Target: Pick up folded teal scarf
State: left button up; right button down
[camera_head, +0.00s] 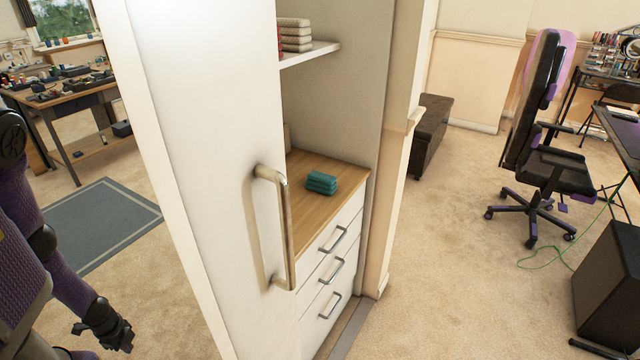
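The folded teal scarf (321,182) lies as a small neat stack on the wooden top (343,167) of a drawer unit inside a white wardrobe. My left gripper (112,338) hangs low at the bottom left, outside the wardrobe and far from the scarf. It is small and dark, and I cannot tell whether its fingers are open or shut. The white door (205,130) stands between it and the scarf. My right gripper is not in view.
The door has a long metal handle (283,225). Drawers (330,270) with bar handles sit below the scarf. Folded beige cloths (294,36) lie on the shelf above. An office chair (545,150) and dark box (608,290) stand right.

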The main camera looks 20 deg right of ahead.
aim_at(317, 181)
jog(key=i+l, duration=0.1)
jog(key=l, duration=0.7)
jog(key=i+l, duration=0.1)
jog(key=l, duration=0.65)
jog(key=i+l, duration=0.3)
jog(key=i, duration=0.25)
jog(key=i+l, duration=0.3)
jog(key=i, duration=0.25)
jog(key=u, duration=0.05)
